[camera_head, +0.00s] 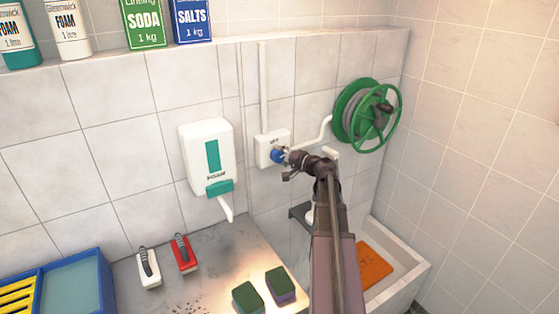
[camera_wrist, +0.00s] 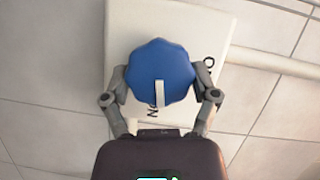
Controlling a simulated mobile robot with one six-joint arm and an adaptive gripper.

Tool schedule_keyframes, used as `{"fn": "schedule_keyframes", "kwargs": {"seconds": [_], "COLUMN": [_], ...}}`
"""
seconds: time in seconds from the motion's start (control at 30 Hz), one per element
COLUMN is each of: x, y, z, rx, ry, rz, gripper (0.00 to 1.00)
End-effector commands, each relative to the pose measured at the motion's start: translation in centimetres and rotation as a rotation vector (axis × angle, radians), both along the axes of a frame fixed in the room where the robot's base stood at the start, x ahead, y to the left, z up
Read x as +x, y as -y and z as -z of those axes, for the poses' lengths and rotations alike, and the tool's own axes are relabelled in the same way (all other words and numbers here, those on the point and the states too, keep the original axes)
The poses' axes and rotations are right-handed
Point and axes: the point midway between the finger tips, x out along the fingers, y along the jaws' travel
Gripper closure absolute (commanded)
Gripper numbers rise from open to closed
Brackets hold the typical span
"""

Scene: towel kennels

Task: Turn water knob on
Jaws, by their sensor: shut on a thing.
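The blue water knob (camera_wrist: 160,73) is scalloped and has a white pointer bar that points toward the gripper side in the wrist view. It sits on a white wall box (camera_wrist: 220,35) with partly hidden lettering. In the head view the blue knob (camera_head: 279,155) shows small at the front of the box (camera_head: 266,149). My gripper (camera_wrist: 160,90) has one finger on each side of the knob and is shut on it. In the head view my gripper (camera_head: 287,157) reaches the knob from the right, and its fingers are hard to make out.
A green hose reel (camera_head: 352,112) hangs on the wall to the right. A soap dispenser (camera_head: 207,157) is on the wall to the left. Below are a counter (camera_head: 215,270) with brushes and sponges, and a white basin (camera_head: 405,280) with an orange cloth (camera_head: 374,266).

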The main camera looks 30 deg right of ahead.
Motion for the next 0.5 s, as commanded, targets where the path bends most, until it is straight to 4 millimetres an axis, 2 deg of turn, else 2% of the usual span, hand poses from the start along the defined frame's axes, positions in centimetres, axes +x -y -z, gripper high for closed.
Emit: {"fn": "schedule_keyframes", "kwargs": {"seconds": [0.2,0.5], "x": [-0.03,-0.02], "y": [-0.11,-0.11], "z": [0.36,0.20], "rx": [0.136,0.218], "ry": [0.006,0.010], "rz": [-0.003,-0.003], "gripper": [0.71,0.71]}}
